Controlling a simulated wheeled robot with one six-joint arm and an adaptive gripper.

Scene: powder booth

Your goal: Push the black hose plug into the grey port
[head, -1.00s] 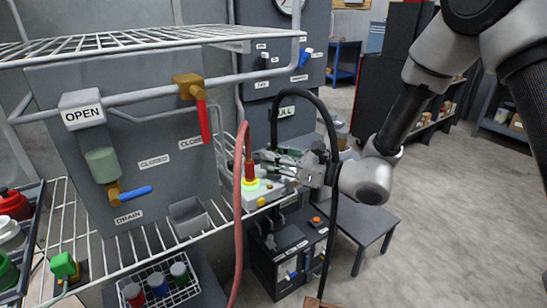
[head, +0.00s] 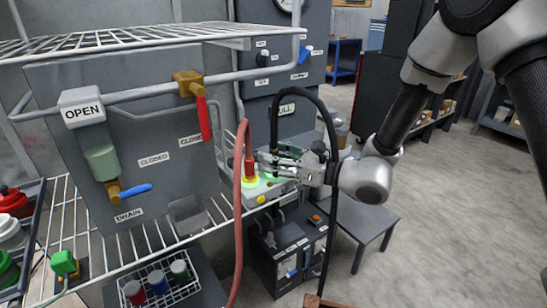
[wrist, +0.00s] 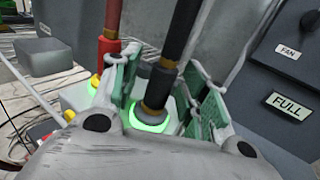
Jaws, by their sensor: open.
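The grey port itself is mostly covered by the plug and the ring. My gripper (wrist: 163,90) is open, with one green-padded finger on each side of the plug. In the head view my gripper (head: 283,158) reaches in from the right at the block (head: 272,188). The black hose (head: 300,92) arches up over it and hangs down behind my wrist.
A red hose plug (wrist: 106,50) stands just left, in a neighbouring port with a yellow ring. Its red hose (head: 238,220) hangs in front of the shelf. A grey panel with valves (head: 150,130) stands left. A FULL sign (wrist: 289,103) is at right.

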